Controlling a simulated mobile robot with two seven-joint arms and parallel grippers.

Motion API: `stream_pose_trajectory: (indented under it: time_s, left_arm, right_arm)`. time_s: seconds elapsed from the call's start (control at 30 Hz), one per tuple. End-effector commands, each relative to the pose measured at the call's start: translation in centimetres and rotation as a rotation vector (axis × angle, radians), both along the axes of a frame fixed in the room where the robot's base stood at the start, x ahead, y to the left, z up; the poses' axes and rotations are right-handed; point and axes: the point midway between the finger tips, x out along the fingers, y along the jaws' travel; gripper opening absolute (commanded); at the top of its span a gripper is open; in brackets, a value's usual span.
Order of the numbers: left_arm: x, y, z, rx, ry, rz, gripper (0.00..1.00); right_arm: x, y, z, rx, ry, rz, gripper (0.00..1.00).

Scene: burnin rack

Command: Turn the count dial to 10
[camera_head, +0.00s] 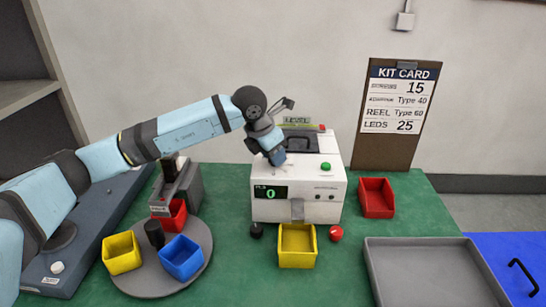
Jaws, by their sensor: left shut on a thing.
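The white counting machine (300,208) stands at the back middle of the green table, with a dark display (270,193) that reads 0. A green button (326,167) is on its top right. My left gripper (279,164) reaches down onto the left part of the machine's top. It is shut on what appears to be the count dial, which the fingers hide, so I cannot read its setting. My right gripper is not in view.
A yellow bin (297,246) sits at the machine's front, a red bin (377,198) to its right. A round turntable (150,281) with coloured bins is at left. A grey tray (425,265) is at right. A kit card (402,98) stands behind.

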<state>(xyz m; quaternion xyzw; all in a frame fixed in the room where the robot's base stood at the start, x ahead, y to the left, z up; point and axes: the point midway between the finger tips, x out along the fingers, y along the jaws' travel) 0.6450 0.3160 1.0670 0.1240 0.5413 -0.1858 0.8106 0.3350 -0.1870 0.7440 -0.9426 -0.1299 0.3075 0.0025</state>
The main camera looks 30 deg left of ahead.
Motion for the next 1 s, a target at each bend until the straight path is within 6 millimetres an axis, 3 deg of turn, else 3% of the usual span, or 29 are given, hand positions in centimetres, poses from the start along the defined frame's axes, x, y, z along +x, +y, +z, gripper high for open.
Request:
stream_pose_trajectory:
  time_s: [0.3,0.8,0.83,0.9,1.0]
  left_arm:
    - [0.02,-0.02,0.03,0.0,-0.001,0.102,0.12]
    - [0.01,-0.02,0.06,0.001,0.0,0.116,0.12]
    - [0.01,-0.02,0.06,0.001,0.0,0.116,0.42]
    - [0.02,-0.02,0.05,0.001,0.0,0.116,0.58]
    - [0.01,-0.03,0.04,0.001,0.0,0.116,0.6]
  right_arm:
    - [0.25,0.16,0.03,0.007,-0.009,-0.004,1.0]
    - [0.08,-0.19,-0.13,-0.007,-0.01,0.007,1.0]
    - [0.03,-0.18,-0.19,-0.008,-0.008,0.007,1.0]
    - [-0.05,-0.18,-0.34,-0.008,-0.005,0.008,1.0]
    - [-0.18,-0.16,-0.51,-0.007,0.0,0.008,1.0]
